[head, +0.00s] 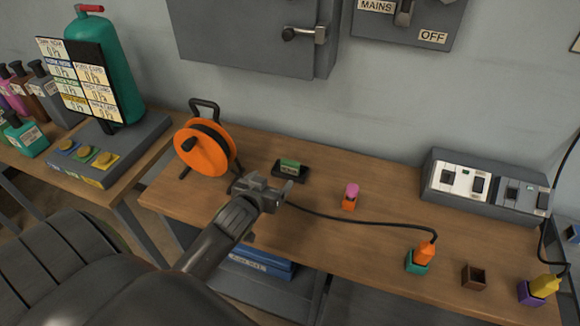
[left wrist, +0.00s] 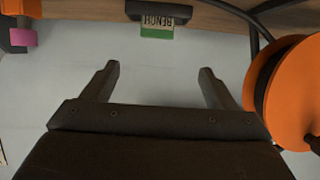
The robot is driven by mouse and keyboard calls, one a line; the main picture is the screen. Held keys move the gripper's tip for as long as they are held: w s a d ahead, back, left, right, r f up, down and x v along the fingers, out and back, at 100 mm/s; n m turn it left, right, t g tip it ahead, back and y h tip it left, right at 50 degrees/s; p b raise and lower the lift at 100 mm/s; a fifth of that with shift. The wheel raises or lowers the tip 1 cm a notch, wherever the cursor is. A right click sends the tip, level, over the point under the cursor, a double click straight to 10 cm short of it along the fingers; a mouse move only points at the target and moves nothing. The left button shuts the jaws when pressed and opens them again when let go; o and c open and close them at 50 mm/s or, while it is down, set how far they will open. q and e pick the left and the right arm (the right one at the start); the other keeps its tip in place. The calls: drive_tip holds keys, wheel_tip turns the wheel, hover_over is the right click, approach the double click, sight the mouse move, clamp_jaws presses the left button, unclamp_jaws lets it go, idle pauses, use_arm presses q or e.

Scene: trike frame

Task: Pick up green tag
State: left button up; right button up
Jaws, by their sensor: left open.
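The green tag (head: 289,163) stands in a small black holder (head: 291,175) on the wooden bench, just right of the orange cable reel. In the left wrist view the green tag (left wrist: 156,33) appears upside down at the top middle, with a pale label reading BENCH. My left gripper (head: 284,188) is open and empty, in front of the holder in the head view. In the left wrist view its two fingers (left wrist: 158,70) are spread, with the tag beyond and roughly centred between them, apart from both. My right gripper is not in view.
The orange cable reel (head: 203,150) stands close left of the tag. Its black cable (head: 360,222) runs right to an orange plug (head: 426,252). A pink-topped orange block (head: 350,197) is to the right. A grey socket box (head: 485,187) is at the back right.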

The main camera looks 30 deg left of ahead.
use_arm(q)
approach(290, 163)
drive_tip(key=x, duration=0.4)
drive_tip(key=shift+s+a+p, duration=0.1)
drive_tip(key=shift+a+p, duration=0.15)
drive_tip(key=shift+p, duration=0.1)
drive_tip(key=shift+w+f, duration=0.1)
drive_tip(key=shift+w, duration=0.35)
drive_tip(key=shift+p+x, duration=0.45)
drive_tip(key=shift+x, duration=1.65)
drive_tip(key=shift+d, duration=0.1)
drive_tip(key=c, duration=1.1)
drive_tip(key=shift+o, duration=0.2)
